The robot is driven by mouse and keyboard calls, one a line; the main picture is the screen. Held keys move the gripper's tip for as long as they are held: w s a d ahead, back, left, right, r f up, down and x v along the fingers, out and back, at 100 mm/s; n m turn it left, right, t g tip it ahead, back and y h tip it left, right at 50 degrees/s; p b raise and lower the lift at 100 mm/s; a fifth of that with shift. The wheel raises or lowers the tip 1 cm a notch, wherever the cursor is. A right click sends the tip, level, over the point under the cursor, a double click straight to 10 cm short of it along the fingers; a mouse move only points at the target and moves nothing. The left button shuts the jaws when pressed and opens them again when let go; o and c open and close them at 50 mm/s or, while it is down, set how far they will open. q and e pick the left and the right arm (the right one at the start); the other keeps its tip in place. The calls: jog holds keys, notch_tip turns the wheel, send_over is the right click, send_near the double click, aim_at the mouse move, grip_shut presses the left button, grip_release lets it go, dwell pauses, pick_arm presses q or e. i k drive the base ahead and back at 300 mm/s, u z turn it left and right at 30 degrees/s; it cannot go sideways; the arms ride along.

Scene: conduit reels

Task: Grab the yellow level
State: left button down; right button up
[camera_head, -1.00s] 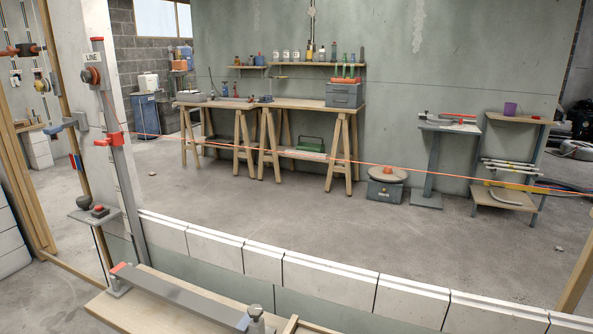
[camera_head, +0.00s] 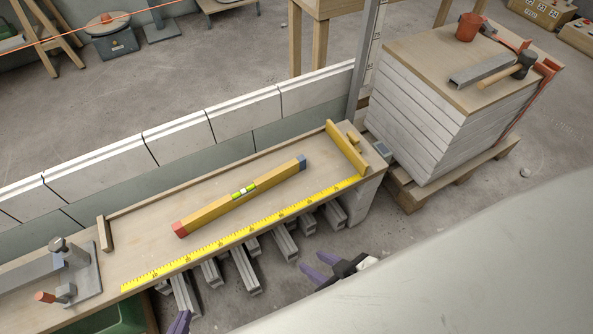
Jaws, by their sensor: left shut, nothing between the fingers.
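The yellow level (camera_head: 212,209) lies flat and slanted on the wooden bench top (camera_head: 135,239). It has a red end at lower left, a blue end at upper right and green vials in the middle. My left gripper (camera_head: 180,322) shows only as purple fingertips at the bottom edge. It is shut and empty, below and apart from the level. My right gripper (camera_head: 318,269) has purple fingers that look spread and empty. It is in front of the bench's near edge, below and right of the level, not touching it. Part of my body hides the lower right.
A yellow measuring tape (camera_head: 240,236) runs along the bench's near edge. A yellow bar (camera_head: 346,149) stands at its right end, and a metal clamp fixture (camera_head: 75,275) at its left. A stack of white boards (camera_head: 405,125) carries a hammer (camera_head: 520,66) and red cup (camera_head: 468,27).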

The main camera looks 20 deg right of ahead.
aim_at(184, 227)
jog(key=z, duration=1.65)
jog(key=i, duration=1.05)
jog(key=u, duration=2.95)
